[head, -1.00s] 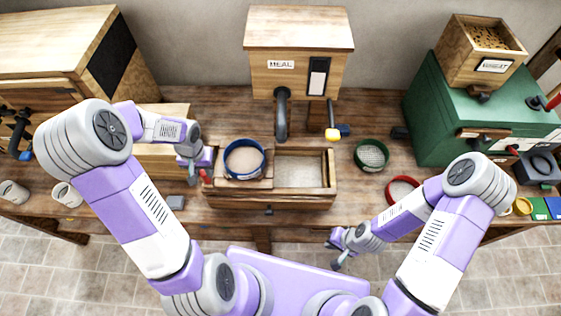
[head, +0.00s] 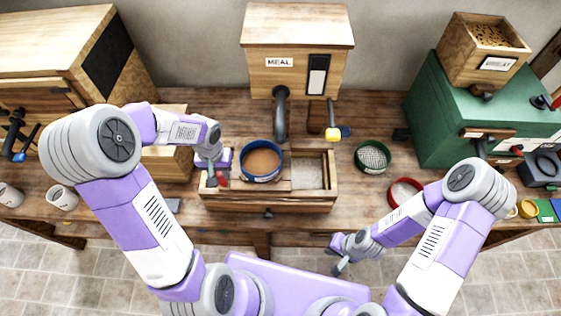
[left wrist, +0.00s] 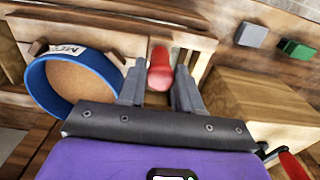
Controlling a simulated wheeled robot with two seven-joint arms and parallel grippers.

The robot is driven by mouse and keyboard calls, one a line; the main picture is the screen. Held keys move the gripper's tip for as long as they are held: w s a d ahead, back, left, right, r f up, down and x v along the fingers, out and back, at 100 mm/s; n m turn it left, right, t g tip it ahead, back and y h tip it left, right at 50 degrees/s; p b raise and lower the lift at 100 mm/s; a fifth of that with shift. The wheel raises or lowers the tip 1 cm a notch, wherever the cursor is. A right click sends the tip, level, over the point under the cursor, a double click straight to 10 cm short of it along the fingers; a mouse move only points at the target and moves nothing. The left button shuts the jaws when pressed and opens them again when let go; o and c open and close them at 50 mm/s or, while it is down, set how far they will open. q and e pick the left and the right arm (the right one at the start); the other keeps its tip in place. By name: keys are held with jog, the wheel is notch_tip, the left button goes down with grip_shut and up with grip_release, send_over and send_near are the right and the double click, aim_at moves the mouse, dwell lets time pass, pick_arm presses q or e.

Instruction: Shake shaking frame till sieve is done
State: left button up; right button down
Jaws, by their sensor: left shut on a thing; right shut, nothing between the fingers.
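The blue-rimmed sieve (head: 262,176) sits on the left half of the wooden shaking frame (head: 268,204), with brown material inside it. It also shows at the left of the left wrist view (left wrist: 52,88). A red handle (left wrist: 160,68) sticks out at the frame's left side. My left gripper (head: 216,176) is shut on this red handle, as the left wrist view shows with a finger on each side (left wrist: 158,88). My right gripper (head: 340,264) is shut and empty, in front of the bench, away from the frame.
The meal box (head: 297,50) with a grey spout stands behind the frame. A green-rimmed sieve (head: 372,157) and a red-rimmed sieve (head: 405,192) lie to the right. The green mill (head: 440,120) stands far right.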

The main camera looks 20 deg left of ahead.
pick_arm(q)
jog(key=s+a+p, duration=0.1)
jog(key=s+a, duration=0.1)
jog(key=a, duration=0.6)
jog(key=d, duration=0.3)
jog(key=w+d+b, duration=0.1)
jog(key=d, duration=0.2)
jog(key=w+d+b, duration=0.1)
jog(key=d, duration=0.2)
jog(key=shift+w+d, duration=0.2)
jog(key=shift+d, duration=0.05)
jog(key=shift+a, duration=0.1)
jog(key=s+a+p, duration=0.1)
jog(key=s+a, duration=0.1)
jog(key=a, duration=0.9)
jog(key=shift+s, duration=0.3)
jog(key=shift+a, duration=0.1)
